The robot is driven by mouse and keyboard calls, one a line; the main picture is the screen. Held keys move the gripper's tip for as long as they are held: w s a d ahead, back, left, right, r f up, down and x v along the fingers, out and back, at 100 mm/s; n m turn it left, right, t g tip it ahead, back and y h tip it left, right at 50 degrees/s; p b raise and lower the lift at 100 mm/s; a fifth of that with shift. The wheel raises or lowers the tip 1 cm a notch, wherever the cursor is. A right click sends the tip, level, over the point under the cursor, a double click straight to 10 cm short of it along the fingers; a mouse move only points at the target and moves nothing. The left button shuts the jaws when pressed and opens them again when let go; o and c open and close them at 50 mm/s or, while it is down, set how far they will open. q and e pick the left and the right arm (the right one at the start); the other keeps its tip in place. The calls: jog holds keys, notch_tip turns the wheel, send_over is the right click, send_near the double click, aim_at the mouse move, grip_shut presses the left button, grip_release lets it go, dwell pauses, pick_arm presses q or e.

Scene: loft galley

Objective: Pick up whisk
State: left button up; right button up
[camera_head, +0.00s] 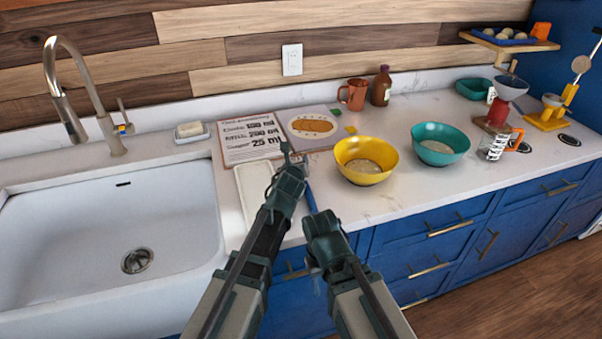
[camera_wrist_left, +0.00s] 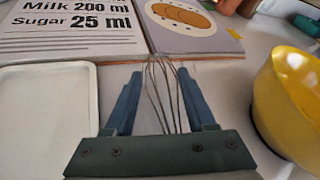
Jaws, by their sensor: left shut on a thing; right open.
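The whisk's thin wire loops (camera_wrist_left: 163,88) stand between the two blue-grey fingers of my left gripper (camera_wrist_left: 160,105) in the left wrist view. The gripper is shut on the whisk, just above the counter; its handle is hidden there. In the head view my left gripper (camera_head: 287,158) is over the counter in front of the recipe book, and I cannot make out the whisk clearly. My right gripper (camera_head: 322,224) is lower, at the counter's front edge, open. No object shows in it, though its fingertips are hard to see.
The open recipe book (camera_head: 251,140) lies behind, and a white tray (camera_wrist_left: 45,110) is left of my left gripper. A yellow bowl (camera_head: 365,161) and teal bowl (camera_head: 440,145) stand to the right. A white sink (camera_head: 75,225) is at left. A copper mug (camera_head: 353,95) stands at the back.

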pick_arm(q)
grip_shut()
notch_tip(320, 180, up, 10)
jog(key=p, duration=1)
